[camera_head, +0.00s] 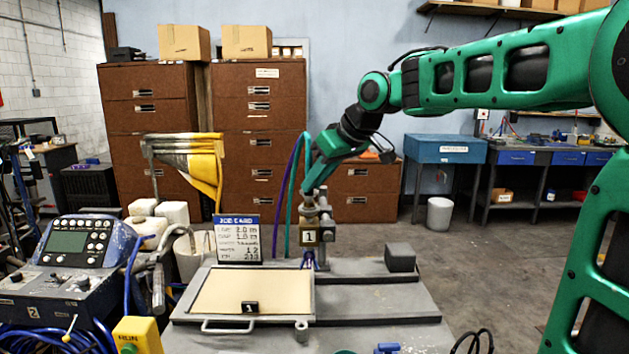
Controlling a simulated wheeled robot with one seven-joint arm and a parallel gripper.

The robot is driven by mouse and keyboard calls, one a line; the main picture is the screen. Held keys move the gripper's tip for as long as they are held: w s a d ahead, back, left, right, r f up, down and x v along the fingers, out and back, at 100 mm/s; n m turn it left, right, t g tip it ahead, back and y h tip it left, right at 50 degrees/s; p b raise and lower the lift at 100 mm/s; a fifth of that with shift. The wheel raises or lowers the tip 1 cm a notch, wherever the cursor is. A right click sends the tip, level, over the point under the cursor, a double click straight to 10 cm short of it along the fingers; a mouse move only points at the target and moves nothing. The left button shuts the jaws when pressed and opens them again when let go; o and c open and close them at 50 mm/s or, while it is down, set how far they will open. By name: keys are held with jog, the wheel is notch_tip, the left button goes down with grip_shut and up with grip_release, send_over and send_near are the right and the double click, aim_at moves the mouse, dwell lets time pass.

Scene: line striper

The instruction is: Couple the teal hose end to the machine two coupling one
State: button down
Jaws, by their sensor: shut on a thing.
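My gripper (313,190) points down just above the brass-coloured block marked 1 (310,236) at the back of the grey machine bed. It is shut on the hose end (308,205), which is small and partly hidden by the fingers. A teal hose (290,190) arcs up beside my gripper and drops behind the bed, with a purple hose (280,195) next to it. The hose end is close over the block; I cannot tell whether they touch. A grey machine with a 2 label (6,300) stands at the left.
A job card (238,239) stands left of the block. A tray (252,293) with a black 1 tag lies in front. A grey post (325,240) stands close right of the block, and a dark cube (400,257) farther right.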

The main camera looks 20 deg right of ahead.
jog(key=shift+f, duration=0.3)
jog(key=c, duration=1.3)
grip_release()
jog(key=shift+v, duration=3.45)
